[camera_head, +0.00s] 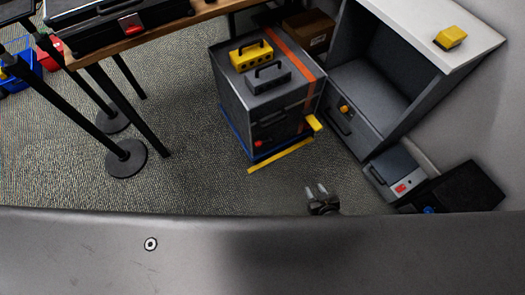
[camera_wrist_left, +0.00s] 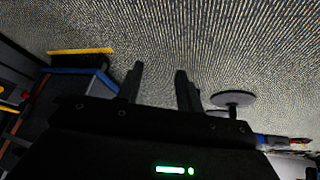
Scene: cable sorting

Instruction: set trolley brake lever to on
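The trolley is probably the grey cabinet (camera_head: 236,108) with a blue base edge and an orange stripe, in the middle of the head view. A yellow lever-like part (camera_head: 314,123) sticks out at its right front edge; I cannot tell whether it is the brake lever, or its setting. A small red part (camera_head: 258,143) shows low on the front. My right gripper (camera_head: 317,189) is open and empty above the floor, in front of the cabinet. My left gripper (camera_wrist_left: 157,78) is open and empty over carpet in the left wrist view; it is not seen in the head view.
A grey shelf unit (camera_head: 400,62) is close on the right. Black posts on round bases (camera_head: 126,158) stand left. Carpet (camera_head: 195,170) between is clear.

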